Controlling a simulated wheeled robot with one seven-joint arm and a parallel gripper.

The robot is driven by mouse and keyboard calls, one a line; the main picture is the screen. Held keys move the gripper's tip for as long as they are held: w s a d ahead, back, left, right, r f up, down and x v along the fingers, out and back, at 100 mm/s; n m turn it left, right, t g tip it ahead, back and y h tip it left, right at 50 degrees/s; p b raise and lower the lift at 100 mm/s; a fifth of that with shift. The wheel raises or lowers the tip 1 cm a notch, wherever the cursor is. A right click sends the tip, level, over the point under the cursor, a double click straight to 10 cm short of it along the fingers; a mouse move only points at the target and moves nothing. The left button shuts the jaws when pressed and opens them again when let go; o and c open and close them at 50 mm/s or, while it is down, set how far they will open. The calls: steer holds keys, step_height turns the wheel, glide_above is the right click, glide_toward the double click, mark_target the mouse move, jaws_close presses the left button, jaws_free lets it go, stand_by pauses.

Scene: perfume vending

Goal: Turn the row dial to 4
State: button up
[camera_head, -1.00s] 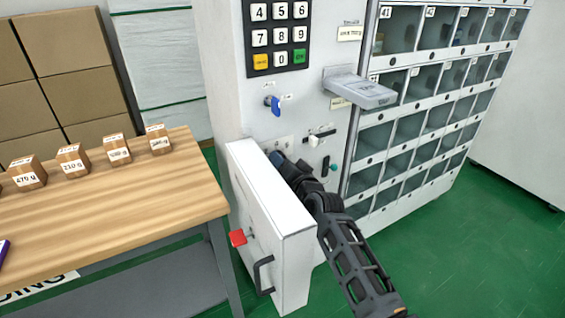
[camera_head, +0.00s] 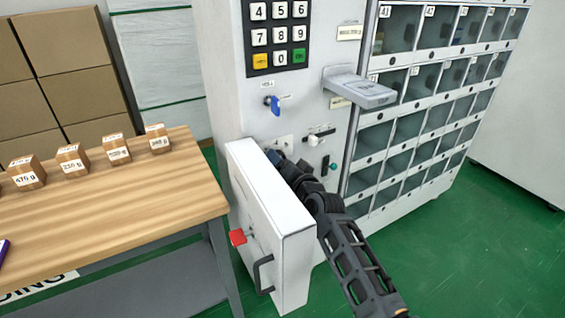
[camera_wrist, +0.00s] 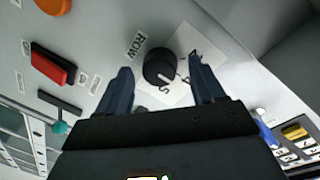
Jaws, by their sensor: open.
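The row dial (camera_wrist: 160,67) is a round black knob with a white pointer line on a light plate beside the word ROW, in the wrist view. Its pointer aims toward the lower right of that picture, near a mark that looks like a 5. My gripper (camera_wrist: 162,88) is open, its two dark fingers on either side of the dial, with gaps left and right. I cannot tell how deep the fingertips reach. In the head view my gripper (camera_head: 275,158) is at the machine front, behind the open white door, and the dial is hidden.
The open white door (camera_head: 290,238) with a black handle stands left of my arm. A blue key (camera_head: 274,104), a keypad (camera_head: 278,35) and a protruding grey tray (camera_head: 360,90) are above. A wooden table (camera_head: 110,210) stands left.

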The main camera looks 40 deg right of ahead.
steer(key=v, duration=0.7)
steer(key=shift+s, duration=0.2)
stand_by(0.4)
